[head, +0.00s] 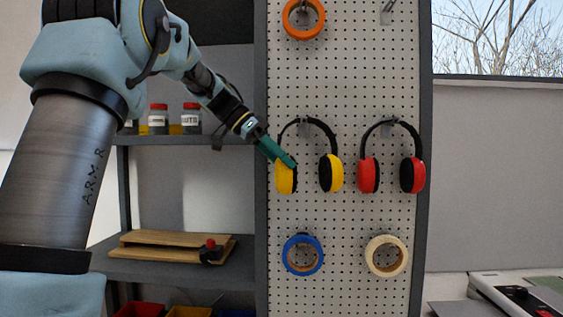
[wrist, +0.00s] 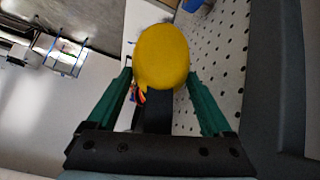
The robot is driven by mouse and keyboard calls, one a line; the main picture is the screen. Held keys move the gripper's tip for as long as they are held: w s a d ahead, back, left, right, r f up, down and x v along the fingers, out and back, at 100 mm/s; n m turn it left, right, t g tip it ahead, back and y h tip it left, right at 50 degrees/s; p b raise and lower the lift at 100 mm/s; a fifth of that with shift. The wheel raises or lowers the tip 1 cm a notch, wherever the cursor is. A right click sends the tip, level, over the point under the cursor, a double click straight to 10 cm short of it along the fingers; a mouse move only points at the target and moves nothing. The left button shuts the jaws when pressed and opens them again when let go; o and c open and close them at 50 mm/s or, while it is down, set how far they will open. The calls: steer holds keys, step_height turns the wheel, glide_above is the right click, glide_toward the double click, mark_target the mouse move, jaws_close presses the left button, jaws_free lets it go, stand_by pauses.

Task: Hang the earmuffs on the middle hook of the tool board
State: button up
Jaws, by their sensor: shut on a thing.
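The yellow earmuffs (head: 330,173) with a black headband are at the tool board (head: 350,86), upright, with the band at a grey hook (head: 304,128) in the middle row, left side. I cannot tell whether the band rests on the hook or is just in front of it. My gripper (head: 288,161) has green fingers and is shut on the left yellow cup. In the wrist view the yellow cup (wrist: 162,57) sits between the fingertips of my gripper (wrist: 163,78). The far finger is partly hidden in the head view.
Red earmuffs (head: 368,175) hang close on the right. An orange tape roll (head: 290,20) hangs above, and blue (head: 289,262) and cream (head: 372,264) rolls hang below. A shelf (head: 190,140) with red-lidded jars (head: 158,119) stands on the left.

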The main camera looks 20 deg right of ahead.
steer(key=o, duration=1.5)
steer(key=shift+o, duration=0.2)
steer(key=b+v, duration=0.2)
steer(key=v, duration=0.9)
steer(key=w+a+f+n+t+y, duration=0.1)
steer(key=a+f+n, duration=0.25)
steer(key=f, duration=0.35)
steer(key=w+a+f+n+t+y, duration=0.1)
steer(key=a+f+n+t, duration=0.1)
steer(key=f+n, duration=0.35)
steer(key=s+a+f+n+y, duration=0.2)
steer(key=s+a+f, duration=0.3)
steer(key=f, duration=0.4)
steer(key=s+a+f+n+t+y, duration=0.1)
steer(key=s+a+f+n+y, duration=0.1)
steer(key=s+a+f+n, duration=0.2)
steer(key=s+a+f+n+t+y, duration=0.1)
steer(key=s+a+f+n+y, duration=0.1)
steer(key=s+a+f, duration=0.6)
step_height(320, 180, down, 7)
steer(key=shift+s+a+r+n, duration=0.15)
steer(key=shift+a+r+n, duration=0.2)
steer(key=shift+a, duration=0.85)
steer(key=shift+f, duration=0.1)
